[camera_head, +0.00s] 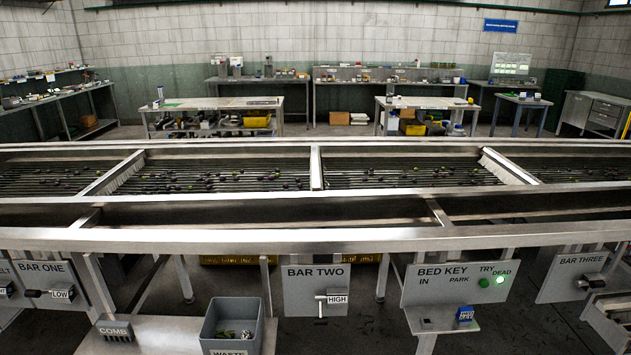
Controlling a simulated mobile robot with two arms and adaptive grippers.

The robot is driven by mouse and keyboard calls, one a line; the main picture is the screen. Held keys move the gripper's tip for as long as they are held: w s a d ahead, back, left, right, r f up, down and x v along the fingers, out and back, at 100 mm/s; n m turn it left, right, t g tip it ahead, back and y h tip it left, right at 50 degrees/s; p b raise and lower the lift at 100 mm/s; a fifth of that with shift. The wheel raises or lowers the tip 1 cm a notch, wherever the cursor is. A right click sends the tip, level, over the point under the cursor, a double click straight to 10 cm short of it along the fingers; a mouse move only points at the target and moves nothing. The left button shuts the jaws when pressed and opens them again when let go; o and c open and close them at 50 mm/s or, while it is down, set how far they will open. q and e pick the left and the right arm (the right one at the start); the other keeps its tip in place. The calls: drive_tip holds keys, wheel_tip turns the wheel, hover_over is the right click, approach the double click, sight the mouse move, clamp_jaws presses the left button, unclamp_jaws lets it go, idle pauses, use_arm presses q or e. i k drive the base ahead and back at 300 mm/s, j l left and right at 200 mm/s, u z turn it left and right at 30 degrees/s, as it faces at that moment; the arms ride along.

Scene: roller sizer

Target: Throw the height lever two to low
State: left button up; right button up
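The height lever two (320,306) is on a grey panel marked BAR TWO (300,284), below the front rail near the middle of the camera_head view. It is small and light-coloured, with a short crosspiece at the top and a stem hanging down. A plate reading HIGH (337,299) is just to its right. No LOW plate shows on this panel. Neither of my grippers is in view.
The roller sizer's front rail (380,240) spans the view above the panels. BAR ONE (60,267), with a LOW plate, is left; BED KEY (440,273) and BAR THREE (583,262) are right. A grey WASTE bin (213,325) stands left of lever two.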

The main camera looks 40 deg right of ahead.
sight(321, 321)
drive_tip(key=z, duration=1.35)
